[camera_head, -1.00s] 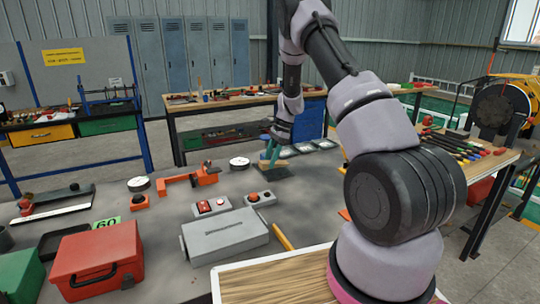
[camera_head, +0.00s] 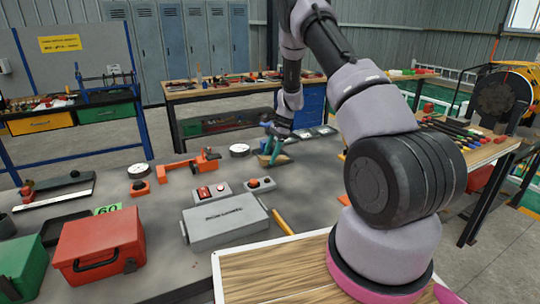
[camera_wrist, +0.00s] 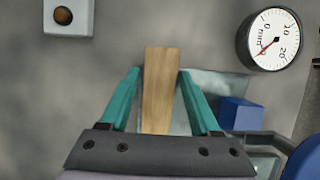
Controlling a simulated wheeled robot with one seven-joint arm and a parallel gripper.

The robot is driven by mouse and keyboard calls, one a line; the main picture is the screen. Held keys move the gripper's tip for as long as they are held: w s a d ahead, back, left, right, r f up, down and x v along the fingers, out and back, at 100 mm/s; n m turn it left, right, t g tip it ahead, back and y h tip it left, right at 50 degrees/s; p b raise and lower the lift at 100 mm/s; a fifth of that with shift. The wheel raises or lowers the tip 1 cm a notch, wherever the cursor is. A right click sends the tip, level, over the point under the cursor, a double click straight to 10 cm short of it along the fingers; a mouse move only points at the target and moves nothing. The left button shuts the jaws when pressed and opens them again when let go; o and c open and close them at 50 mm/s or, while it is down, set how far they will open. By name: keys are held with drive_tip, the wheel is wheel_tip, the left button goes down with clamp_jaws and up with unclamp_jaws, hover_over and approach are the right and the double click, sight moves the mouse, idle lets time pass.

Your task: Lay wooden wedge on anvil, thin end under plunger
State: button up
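The wooden wedge (camera_wrist: 160,88) lies between the two teal fingers of my gripper (camera_wrist: 160,72) in the wrist view, one end reaching past the fingertips. The fingers are very close to its sides, with a thin gap visible at the left one. In the head view my gripper (camera_head: 270,155) is low over the grey bench at the wedge (camera_head: 276,160), whose lower part seems to be at the bench top. An orange frame-shaped device (camera_head: 190,165) stands to the left; I cannot tell whether it holds the anvil and plunger.
A dial gauge (camera_wrist: 275,38) lies near the wedge, and another dial (camera_head: 138,171) is farther left. Grey button boxes (camera_head: 211,192), a grey case (camera_head: 225,222) and a red toolbox (camera_head: 98,245) stand nearer. A blue block (camera_wrist: 240,114) is right of my fingers. Bench between is partly clear.

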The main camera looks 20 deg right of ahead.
drive_tip(key=shift+o, duration=0.6)
drive_tip(key=s+v, duration=0.1)
drive_tip(key=v, duration=1)
wheel_tip(320, 180, up, 6)
hover_over(279, 157)
